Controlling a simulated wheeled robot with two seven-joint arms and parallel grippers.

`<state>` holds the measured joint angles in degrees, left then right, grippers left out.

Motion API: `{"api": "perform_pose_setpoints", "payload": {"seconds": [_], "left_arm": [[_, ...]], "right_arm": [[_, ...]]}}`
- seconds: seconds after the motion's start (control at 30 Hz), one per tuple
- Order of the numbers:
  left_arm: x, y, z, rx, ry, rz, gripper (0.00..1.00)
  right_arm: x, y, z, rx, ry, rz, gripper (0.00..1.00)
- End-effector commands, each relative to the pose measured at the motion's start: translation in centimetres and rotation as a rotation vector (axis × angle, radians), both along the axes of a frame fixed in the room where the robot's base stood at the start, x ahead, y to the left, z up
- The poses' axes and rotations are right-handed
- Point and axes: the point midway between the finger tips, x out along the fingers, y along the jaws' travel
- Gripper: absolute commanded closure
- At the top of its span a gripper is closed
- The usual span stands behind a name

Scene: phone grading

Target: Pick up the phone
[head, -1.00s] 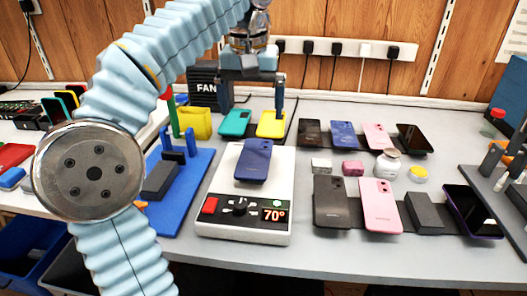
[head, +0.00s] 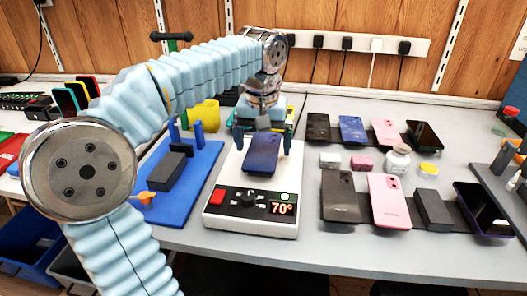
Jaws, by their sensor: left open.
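A dark blue phone (head: 262,154) lies on the white hot plate (head: 228,170), whose display reads 70°. My left gripper (head: 263,142) is open over the plate, with one finger on each side of the phone's far part. The fingers look apart from the phone's edges, though I cannot tell how high they are above the plate. My left arm hides part of the area behind the plate. My right gripper is not in view.
Several phones lie at the right, among them a black one (head: 345,196) and a pink one (head: 389,199). A white jar (head: 397,160) stands among them. A blue fixture (head: 193,190) lies left of the plate. The grey table is clear in front.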

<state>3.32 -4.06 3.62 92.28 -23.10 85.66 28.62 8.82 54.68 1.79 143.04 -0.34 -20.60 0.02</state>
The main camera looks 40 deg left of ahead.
Motion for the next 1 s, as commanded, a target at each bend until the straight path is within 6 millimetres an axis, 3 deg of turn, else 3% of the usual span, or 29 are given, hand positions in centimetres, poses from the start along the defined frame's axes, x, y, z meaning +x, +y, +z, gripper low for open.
{"api": "perform_pose_setpoints", "payload": {"seconds": [0.07,0.43,0.77,1.0], "left_arm": [[0.0,0.0,0.0,0.0,0.0,0.0,0.05],[0.0,0.0,0.0,0.0,0.0,0.0,0.61],[0.0,0.0,0.4,0.0,-0.001,0.0,0.61],[0.1,0.0,2.8,0.0,-0.002,0.0,0.61]], "right_arm": [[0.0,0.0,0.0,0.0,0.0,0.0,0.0],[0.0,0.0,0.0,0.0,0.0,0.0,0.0],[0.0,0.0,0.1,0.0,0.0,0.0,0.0],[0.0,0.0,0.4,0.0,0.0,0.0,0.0]]}}
